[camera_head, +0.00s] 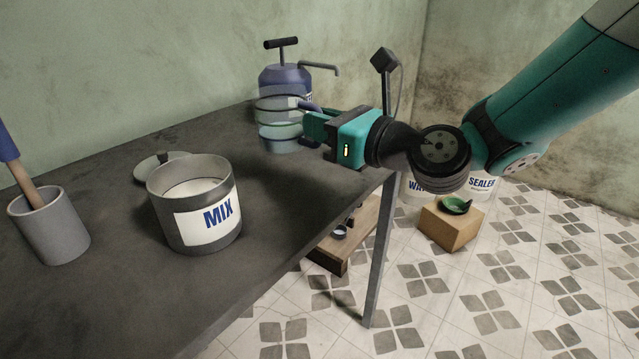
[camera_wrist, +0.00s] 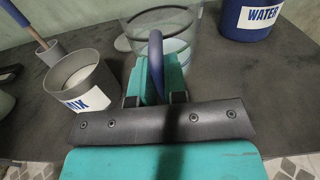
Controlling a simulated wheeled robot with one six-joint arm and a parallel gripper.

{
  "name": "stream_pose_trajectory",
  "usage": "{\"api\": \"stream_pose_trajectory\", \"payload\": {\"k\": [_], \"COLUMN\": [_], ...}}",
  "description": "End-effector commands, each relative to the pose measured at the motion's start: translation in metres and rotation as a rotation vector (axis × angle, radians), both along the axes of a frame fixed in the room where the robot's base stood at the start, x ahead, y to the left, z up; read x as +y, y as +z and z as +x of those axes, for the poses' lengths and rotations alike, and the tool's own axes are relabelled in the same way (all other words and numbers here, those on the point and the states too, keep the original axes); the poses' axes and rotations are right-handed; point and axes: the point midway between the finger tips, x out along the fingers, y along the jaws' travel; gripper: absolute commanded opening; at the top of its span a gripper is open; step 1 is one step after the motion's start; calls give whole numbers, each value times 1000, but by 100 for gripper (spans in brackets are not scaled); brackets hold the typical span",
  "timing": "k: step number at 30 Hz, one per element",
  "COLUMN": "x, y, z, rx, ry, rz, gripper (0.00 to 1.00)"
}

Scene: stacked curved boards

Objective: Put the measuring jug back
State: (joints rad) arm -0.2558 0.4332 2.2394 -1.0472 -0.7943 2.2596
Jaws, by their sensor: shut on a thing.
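The clear measuring jug (camera_head: 279,132) has a blue handle and a pale bluish lower part. My gripper (camera_head: 308,124) is shut on the handle, at the jug's right side. In the wrist view the blue handle (camera_wrist: 156,62) stands between my fingers (camera_wrist: 156,80), with the clear jug wall (camera_wrist: 190,22) just beyond. The jug is upright near the far right end of the dark table (camera_head: 130,300). I cannot tell whether its base touches the tabletop.
A blue WATER pump container (camera_head: 283,77) stands close behind the jug. A grey MIX pot (camera_head: 200,205) with pale contents, a lid (camera_head: 150,168) and a grey cup (camera_head: 48,228) holding a blue-handled tool stand to the left. Bare tabletop lies between pot and jug.

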Motion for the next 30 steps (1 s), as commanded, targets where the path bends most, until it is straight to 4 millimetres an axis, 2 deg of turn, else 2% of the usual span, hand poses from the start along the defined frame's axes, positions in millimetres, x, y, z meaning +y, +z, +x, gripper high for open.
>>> {"api": "stream_pose_trajectory", "payload": {"k": [1, 4, 10, 17, 29, 30], "x": [0, 0, 0, 0, 0, 0], "y": [-16, -27, -37, -72, -76, -76], "z": [0, 0, 0, 0, 0, 0], "rx": [2, 1, -1, 2, -1, -1], "ry": [-1, -1, 0, 0, 0, 0], "rz": [0, 1, 1, 1, 0, -1], "gripper": [0, 0, 0, 0, 0, 20]}}
